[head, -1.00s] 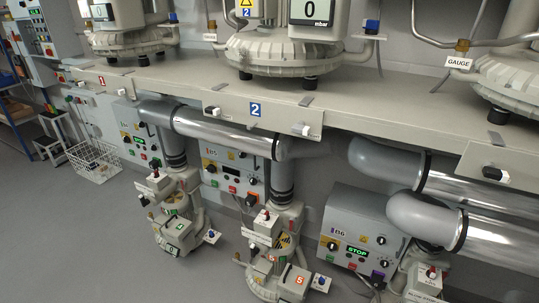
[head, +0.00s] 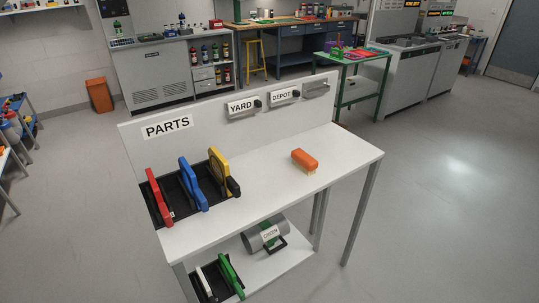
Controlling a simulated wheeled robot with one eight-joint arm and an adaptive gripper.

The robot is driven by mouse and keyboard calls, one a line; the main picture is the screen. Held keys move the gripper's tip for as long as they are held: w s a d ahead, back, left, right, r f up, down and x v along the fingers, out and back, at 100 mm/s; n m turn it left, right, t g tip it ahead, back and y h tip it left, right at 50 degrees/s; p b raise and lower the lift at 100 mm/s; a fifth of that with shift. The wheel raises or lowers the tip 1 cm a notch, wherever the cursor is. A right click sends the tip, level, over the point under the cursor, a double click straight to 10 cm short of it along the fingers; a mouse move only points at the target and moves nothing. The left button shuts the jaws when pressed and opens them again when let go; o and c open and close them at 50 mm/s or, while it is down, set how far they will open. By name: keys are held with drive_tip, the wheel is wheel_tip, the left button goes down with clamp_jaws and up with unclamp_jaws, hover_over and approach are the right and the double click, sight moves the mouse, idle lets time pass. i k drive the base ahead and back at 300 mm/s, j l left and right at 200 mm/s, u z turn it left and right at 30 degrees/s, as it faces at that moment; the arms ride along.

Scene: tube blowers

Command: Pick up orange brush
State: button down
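An orange brush (head: 304,159) lies on the white top of the parts table (head: 262,185), right of the table's middle. Its pale bristles face down toward the tabletop. Nothing touches it and the space around it is clear. My gripper does not show in the head view.
A black rack at the table's left holds a red (head: 159,196), a blue (head: 193,184) and a yellow (head: 219,171) piece. A back panel with PARTS, YARD and DEPOT signs stands behind. The lower shelf holds a grey cylinder (head: 266,235) and a green piece (head: 231,276). Open floor lies to the right.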

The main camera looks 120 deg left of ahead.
sight(305, 163)
drive_tip(key=j+u, duration=0.15)
drive_tip(key=u, duration=3.45)
drive_tip(key=i+l, duration=0.15)
drive_tip(key=i, duration=0.3)
drive_tip(key=i+l, duration=0.15)
drive_tip(key=i, duration=0.35)
drive_tip(key=i+u, duration=0.15)
drive_tip(key=u, duration=0.3)
drive_tip(key=i+l+u, duration=0.1)
drive_tip(key=u, duration=0.35)
drive_tip(key=i+l+u, duration=0.1)
drive_tip(key=u, duration=0.35)
drive_tip(key=l, duration=0.1)
